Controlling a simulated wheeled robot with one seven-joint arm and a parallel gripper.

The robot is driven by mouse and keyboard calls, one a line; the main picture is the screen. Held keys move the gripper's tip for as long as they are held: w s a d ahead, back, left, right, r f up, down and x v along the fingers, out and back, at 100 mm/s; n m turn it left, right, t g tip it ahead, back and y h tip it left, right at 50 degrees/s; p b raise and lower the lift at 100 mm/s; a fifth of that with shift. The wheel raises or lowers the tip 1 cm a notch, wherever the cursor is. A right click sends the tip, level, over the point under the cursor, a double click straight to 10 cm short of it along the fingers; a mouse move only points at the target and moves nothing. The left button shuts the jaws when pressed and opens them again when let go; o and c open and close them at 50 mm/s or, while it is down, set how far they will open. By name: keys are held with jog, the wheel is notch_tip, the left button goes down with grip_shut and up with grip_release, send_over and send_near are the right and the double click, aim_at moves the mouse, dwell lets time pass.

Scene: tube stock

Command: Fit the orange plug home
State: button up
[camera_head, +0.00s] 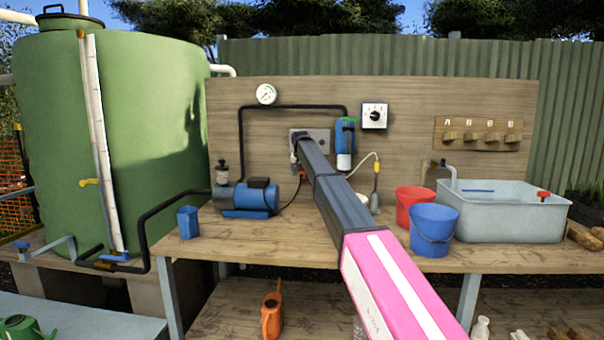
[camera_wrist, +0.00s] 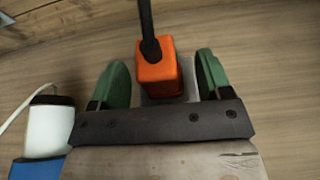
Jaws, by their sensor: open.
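The orange plug (camera_wrist: 158,72) is in the wrist view, with a black cable running from it to the top of the picture. My gripper (camera_wrist: 162,66) is open, with one green finger on each side of the plug and a narrow gap at each side. A grey surface (camera_wrist: 187,80) shows just behind the plug; whether the plug is fully seated cannot be told. In the head view a grey plate (camera_head: 321,133) is on the wooden board, partly hidden by my arm. A small orange-red bit (camera_head: 303,176) shows beneath my gripper there, by the pump's cable.
A blue and white filter (camera_head: 345,140) hangs right of the plate and shows at lower left in the wrist view (camera_wrist: 48,125). A blue pump (camera_head: 250,197), red bucket (camera_head: 414,202), blue bucket (camera_head: 433,230) and grey sink (camera_head: 510,213) stand on the bench.

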jog(key=v, duration=1)
jog(key=shift+r, duration=0.4)
jog(key=shift+s, duration=0.1)
